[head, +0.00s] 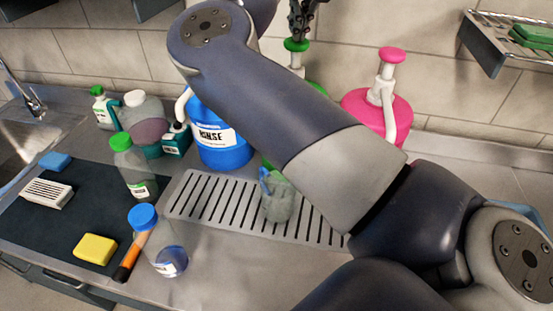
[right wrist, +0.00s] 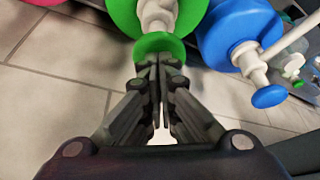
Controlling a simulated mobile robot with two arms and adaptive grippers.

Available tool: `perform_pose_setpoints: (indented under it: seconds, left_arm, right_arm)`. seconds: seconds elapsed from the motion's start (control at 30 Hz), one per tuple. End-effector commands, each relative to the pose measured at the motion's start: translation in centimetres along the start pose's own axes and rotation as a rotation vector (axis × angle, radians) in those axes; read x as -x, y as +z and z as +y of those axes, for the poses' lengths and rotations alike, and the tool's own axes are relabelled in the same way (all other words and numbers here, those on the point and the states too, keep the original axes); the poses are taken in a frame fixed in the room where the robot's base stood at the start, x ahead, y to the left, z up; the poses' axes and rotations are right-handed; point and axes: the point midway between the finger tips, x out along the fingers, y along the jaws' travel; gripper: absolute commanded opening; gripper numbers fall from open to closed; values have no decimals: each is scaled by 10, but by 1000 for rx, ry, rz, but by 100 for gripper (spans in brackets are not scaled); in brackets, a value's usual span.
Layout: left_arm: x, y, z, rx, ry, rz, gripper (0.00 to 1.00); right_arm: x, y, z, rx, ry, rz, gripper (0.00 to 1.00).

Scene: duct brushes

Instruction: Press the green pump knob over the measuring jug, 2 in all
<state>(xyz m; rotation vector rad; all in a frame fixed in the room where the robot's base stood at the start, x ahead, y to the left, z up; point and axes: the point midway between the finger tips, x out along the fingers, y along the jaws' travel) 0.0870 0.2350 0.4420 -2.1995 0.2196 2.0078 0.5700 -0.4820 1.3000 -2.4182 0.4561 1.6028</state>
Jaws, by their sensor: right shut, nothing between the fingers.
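The green pump knob (head: 296,45) sits on its pump at the back of the counter. It also shows in the right wrist view (right wrist: 160,43), in front of the green container (right wrist: 122,14). My right gripper (head: 300,22) is shut and empty, fingers pointing down right over the knob. In the right wrist view its fingertips (right wrist: 159,62) overlap the knob; I cannot tell whether they touch it. My right arm hides most of the green container and the pump spout. The clear measuring jug (head: 277,203) stands on the slotted drip grate (head: 208,198), partly behind my arm. My left gripper is not in view.
A blue RINSE container (head: 222,150) stands left of the green one, a pink container (head: 385,112) with a pink knob (head: 392,55) right. Several bottles, a yellow sponge (head: 95,249) and a brush (head: 48,193) are at left. A wire shelf (head: 510,40) hangs upper right.

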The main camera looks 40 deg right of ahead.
Motion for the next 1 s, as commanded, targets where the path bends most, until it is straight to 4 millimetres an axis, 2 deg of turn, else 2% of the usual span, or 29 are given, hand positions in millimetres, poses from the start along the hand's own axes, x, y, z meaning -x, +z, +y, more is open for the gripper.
perform_pose_setpoints:
  seconds: [1.0]
  left_arm:
    - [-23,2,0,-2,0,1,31]
  right_arm:
    - [-36,16,0,-1,-1,-5,0]
